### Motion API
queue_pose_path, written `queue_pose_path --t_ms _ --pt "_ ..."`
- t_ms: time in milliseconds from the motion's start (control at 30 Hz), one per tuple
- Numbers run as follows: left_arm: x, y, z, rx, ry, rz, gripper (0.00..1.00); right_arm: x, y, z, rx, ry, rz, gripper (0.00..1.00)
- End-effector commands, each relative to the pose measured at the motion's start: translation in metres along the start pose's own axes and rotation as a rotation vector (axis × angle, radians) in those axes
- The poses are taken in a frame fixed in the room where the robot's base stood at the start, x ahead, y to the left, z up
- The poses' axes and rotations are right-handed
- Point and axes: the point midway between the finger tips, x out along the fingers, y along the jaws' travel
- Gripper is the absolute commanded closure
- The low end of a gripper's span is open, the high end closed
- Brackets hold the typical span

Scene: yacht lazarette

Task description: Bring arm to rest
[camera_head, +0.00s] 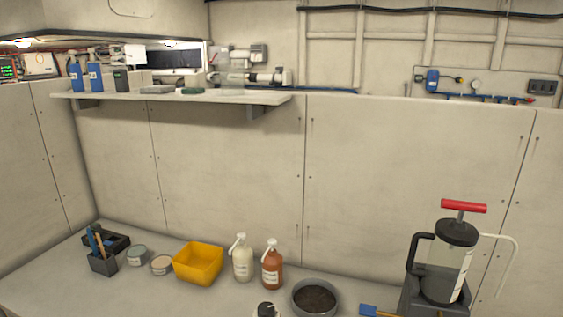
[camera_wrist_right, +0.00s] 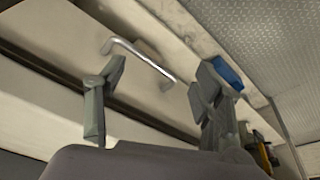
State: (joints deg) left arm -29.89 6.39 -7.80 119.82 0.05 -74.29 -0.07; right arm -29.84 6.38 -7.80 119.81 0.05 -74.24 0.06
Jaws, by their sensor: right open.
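My right gripper (camera_wrist_right: 155,100) shows in the right wrist view. Its two grey fingers stand wide apart with nothing between them. Behind the fingers is a pale panel with a metal bar handle (camera_wrist_right: 140,60), which appears apart from the fingers. Neither gripper and neither arm shows in the head view, so my left gripper is out of sight.
On the bench stand a yellow bin (camera_head: 198,263), a white bottle (camera_head: 242,260), a brown bottle (camera_head: 272,266), a bowl of dark material (camera_head: 315,299) and a red-handled pump (camera_head: 452,260). A wall shelf (camera_head: 200,97) holds blue bottles (camera_head: 77,77) and small items. Treadplate (camera_wrist_right: 260,40) lies upper right in the wrist view.

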Motion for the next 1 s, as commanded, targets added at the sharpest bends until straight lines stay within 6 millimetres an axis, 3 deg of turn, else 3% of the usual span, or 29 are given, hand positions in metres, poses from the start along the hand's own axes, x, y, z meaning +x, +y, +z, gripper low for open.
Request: queue_pose_path --t_ms 33,167,267,400,500,633,800,1000 --pt "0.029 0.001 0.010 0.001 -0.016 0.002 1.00 0.029 -0.002 0.011 -0.002 -0.017 -0.002 0.38" --pt "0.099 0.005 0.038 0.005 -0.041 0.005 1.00 0.099 -0.005 0.038 -0.007 -0.042 -0.006 0.38" --pt "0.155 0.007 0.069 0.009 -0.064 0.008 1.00 0.154 -0.007 0.070 -0.011 -0.065 -0.008 0.38" --pt "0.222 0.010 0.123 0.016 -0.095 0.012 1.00 0.222 -0.010 0.123 -0.018 -0.096 -0.011 0.38" --pt "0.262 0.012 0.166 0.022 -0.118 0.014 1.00 0.261 -0.012 0.167 -0.024 -0.119 -0.014 0.38" --pt "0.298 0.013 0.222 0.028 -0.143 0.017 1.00 0.298 -0.013 0.223 -0.030 -0.144 -0.016 0.38" --pt "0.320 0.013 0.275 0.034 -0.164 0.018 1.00 0.319 -0.013 0.276 -0.037 -0.165 -0.018 0.38" --pt "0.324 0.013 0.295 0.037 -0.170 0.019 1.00 0.324 -0.012 0.297 -0.040 -0.172 -0.018 0.38"
